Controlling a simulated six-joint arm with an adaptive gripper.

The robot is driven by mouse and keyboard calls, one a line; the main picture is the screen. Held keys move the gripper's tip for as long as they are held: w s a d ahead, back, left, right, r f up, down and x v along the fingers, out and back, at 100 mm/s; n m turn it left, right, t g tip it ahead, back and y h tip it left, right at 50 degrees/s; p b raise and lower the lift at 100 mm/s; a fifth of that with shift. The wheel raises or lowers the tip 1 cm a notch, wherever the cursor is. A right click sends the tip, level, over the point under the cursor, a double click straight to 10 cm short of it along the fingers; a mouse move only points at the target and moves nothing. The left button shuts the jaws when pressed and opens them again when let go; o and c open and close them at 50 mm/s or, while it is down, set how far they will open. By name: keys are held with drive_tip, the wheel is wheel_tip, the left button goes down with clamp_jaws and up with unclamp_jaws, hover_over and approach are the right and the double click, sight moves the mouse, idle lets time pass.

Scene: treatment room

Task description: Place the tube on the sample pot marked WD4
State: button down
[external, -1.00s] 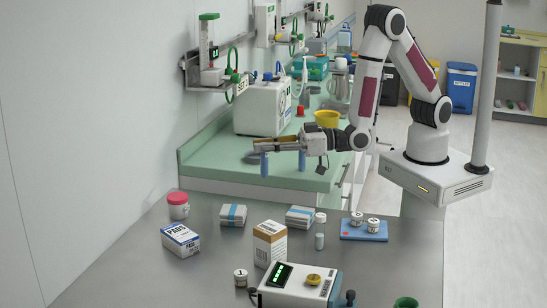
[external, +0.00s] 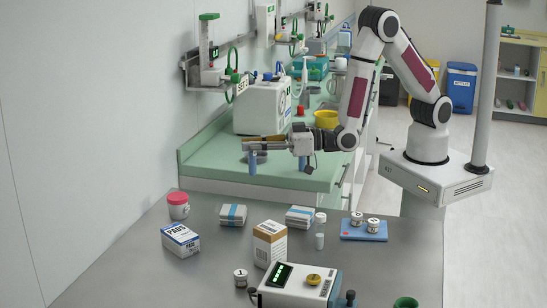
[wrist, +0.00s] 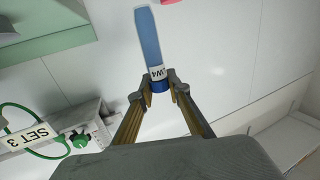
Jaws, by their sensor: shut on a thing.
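My gripper (external: 250,143) is up over the green counter at the back, pointing left. It is shut on a blue tube (external: 252,163), which hangs below the fingertips. In the wrist view the tube (wrist: 149,40) is between the two fingertips (wrist: 158,84), with a white label ending in "W4" near the grip. Two small white pots with dark-marked lids, a left pot (external: 357,217) and a right pot (external: 373,226), stand on a blue mat (external: 350,236). A third pot (external: 240,279) stands at the front of the steel table. Their markings are too small to read.
The steel table also holds a pads box (external: 180,240), a red-lidded jar (external: 178,206), a brown-and-white carton (external: 270,243), wrapped packs (external: 233,215) and a white device (external: 300,288). A white machine (external: 262,107) stands on the counter (external: 215,165). The table's left front is clear.

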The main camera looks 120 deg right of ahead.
drive_tip(key=w+d+r, duration=0.2)
drive_tip(key=w+r, duration=0.1)
drive_tip(key=w, duration=0.8)
drive_tip(key=w+d+r+y, duration=0.1)
drive_tip(key=w+r, duration=0.3)
drive_tip(key=w, duration=0.7)
drive_tip(key=shift+d+n+t, duration=0.3)
drive_tip(key=shift+d+n, duration=0.1)
drive_tip(key=shift+d, duration=0.15)
wheel_tip(320, 180, down, 6)
drive_tip(key=shift+f, duration=0.15)
drive_tip(key=shift+s+f, duration=0.1)
drive_tip(key=shift+f, duration=1.75)
drive_tip(key=shift+f, duration=0.15)
